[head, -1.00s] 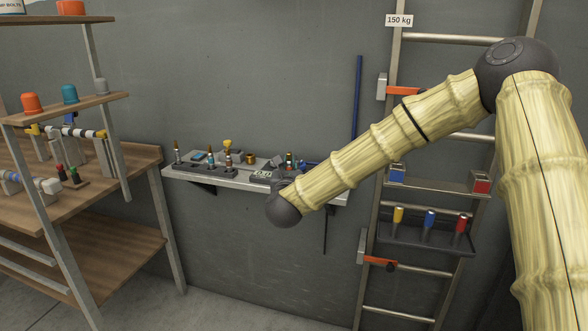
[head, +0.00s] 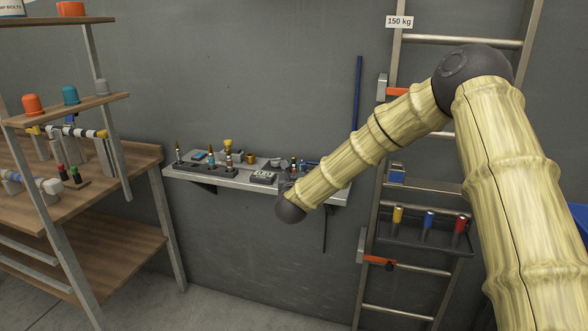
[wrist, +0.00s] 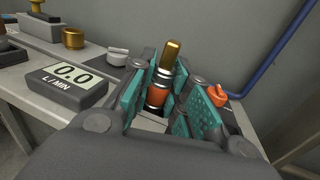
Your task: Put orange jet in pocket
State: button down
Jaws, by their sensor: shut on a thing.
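In the wrist view, the orange jet (wrist: 157,96) stands between the teal pads of my gripper (wrist: 168,88). It has a brass tip, dark and silver rings and an orange band. My gripper is shut on it, over the right part of the wall shelf (head: 250,184). The jet's lower end is hidden, so I cannot tell if it touches the shelf. In the head view my arm mostly hides the gripper. A dark rack (head: 205,168) with several brass-tipped jets is at the shelf's left. I cannot make out which pocket is empty.
A flow meter (wrist: 68,88) reading 0.0 L/MIN and a brass cup (wrist: 74,39) stand left of my gripper. An orange tap (wrist: 217,95) and a blue pipe (wrist: 280,50) are close at its right. A ladder (head: 390,165) stands further right, a workbench (head: 140,165) left.

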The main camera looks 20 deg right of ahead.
jog(key=shift+r, duration=0.1)
jog(key=c, duration=1.4)
grip_release()
jog(key=shift+o, duration=0.2)
